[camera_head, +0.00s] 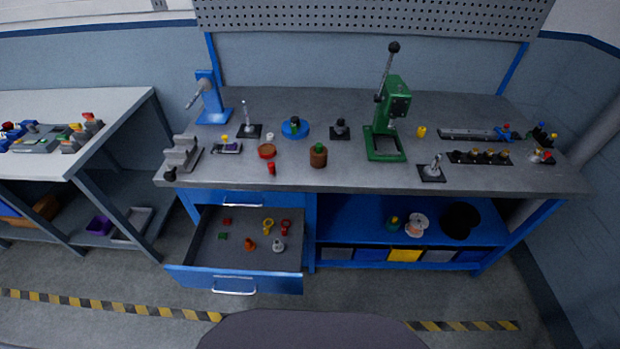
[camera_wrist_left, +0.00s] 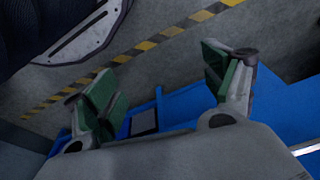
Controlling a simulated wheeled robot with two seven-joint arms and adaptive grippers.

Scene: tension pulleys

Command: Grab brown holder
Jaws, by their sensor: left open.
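A brown round holder (camera_head: 318,156) stands upright near the front edge of the grey workbench (camera_head: 350,180) in the head view, with something green at its top. My left gripper (camera_wrist_left: 163,84) shows only in the left wrist view. Its two green-padded fingers are wide apart with nothing between them. Floor and blue furniture lie behind the fingers. The brown holder is not in the left wrist view. My right gripper is in neither view.
A red-brown dish (camera_head: 267,151) and a small red piece (camera_head: 271,169) sit left of the holder. A green press (camera_head: 386,125) stands to its right. An open drawer (camera_head: 235,252) with small parts juts out below the bench.

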